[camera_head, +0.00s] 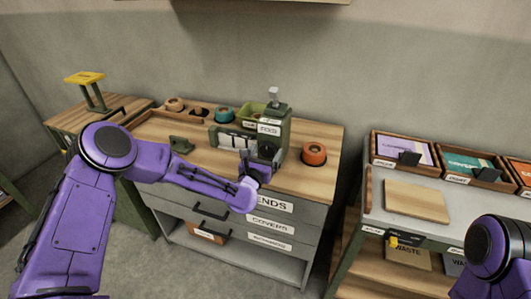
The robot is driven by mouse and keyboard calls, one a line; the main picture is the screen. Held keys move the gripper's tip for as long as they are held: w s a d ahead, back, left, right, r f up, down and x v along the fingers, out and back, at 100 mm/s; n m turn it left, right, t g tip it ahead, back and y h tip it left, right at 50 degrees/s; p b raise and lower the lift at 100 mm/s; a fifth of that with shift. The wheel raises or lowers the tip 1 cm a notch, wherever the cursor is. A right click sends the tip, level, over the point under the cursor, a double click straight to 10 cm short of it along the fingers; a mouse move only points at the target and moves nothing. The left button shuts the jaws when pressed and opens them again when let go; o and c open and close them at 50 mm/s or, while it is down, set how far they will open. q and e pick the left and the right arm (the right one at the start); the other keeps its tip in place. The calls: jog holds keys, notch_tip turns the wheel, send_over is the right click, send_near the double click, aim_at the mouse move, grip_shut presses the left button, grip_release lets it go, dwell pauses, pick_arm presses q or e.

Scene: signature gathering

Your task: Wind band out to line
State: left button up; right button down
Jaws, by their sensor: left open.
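A green bench device (270,126) with a small white label and a grey knob on top stands on the wooden worktop. A dark round part shows on its front. My left gripper (257,174) is open at the front of the device, just below that round part. I cannot tell whether it touches it. No band or line can be made out clearly. A white block-like part (236,141) sits beside the device on its left. An orange roll (314,153) lies to the right, and a teal roll (224,115) stands behind. My right gripper is out of the frame.
The worktop (312,183) is clear at its front right. Labelled drawers (270,225) lie below it. A second bench at right holds a wooden board (416,201) and trays of coloured covers (468,160). A yellow-topped stand (85,77) is at far left.

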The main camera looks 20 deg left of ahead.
pick_arm(q)
jog(key=shift+c, duration=0.3)
jog(key=c, duration=0.9)
jog(key=shift+c, duration=0.2)
